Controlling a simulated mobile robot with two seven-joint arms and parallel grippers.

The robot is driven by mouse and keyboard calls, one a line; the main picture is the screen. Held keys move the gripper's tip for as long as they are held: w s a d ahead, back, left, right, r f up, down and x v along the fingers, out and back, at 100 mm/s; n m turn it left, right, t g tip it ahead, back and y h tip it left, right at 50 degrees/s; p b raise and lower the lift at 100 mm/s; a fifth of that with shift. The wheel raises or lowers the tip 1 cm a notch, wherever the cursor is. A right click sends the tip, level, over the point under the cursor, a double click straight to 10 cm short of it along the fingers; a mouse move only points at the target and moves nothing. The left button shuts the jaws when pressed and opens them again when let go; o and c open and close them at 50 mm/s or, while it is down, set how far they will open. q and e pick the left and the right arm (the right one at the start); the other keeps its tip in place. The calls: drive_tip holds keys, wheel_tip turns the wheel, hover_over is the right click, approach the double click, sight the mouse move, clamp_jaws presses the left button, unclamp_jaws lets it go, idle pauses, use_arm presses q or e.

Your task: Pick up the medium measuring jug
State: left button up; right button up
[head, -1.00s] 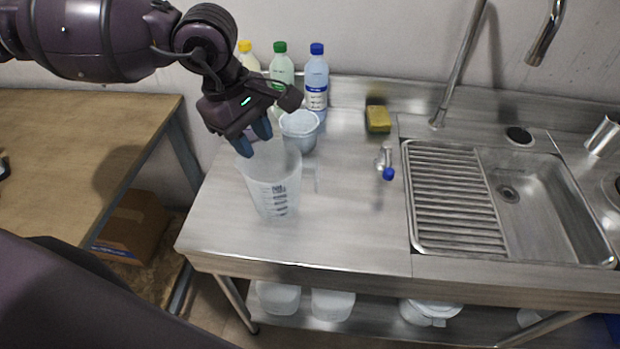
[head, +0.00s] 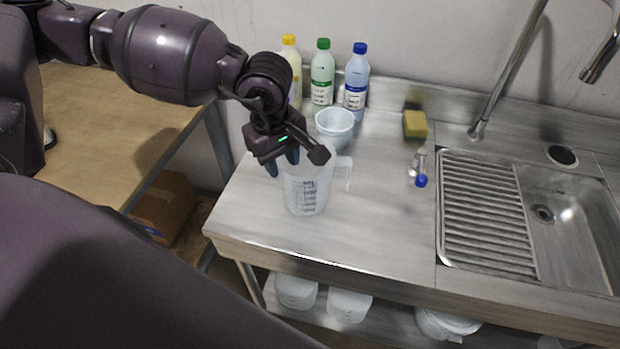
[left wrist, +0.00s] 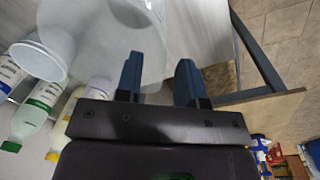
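A translucent measuring jug (head: 308,195) with dark printed markings stands upright on the steel counter, its handle to the right. My left gripper (head: 281,162) is at its rim on the far left side and hides part of the rim. In the left wrist view the jug (left wrist: 100,28) fills the upper left and middle, and the two blue fingers (left wrist: 158,80) stand apart with a gap between them. I cannot tell whether the fingers touch the jug wall. My right gripper is not in view.
A small translucent tub (head: 335,124) stands just behind the jug. Bottles with yellow (head: 290,65), green (head: 322,80) and blue (head: 356,82) caps line the wall. A sponge (head: 415,125), a small blue-capped item (head: 419,170) and the sink (head: 560,240) are to the right.

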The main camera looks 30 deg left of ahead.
sight(283, 181)
use_arm(q)
drive_tip(key=shift+f, duration=1.6)
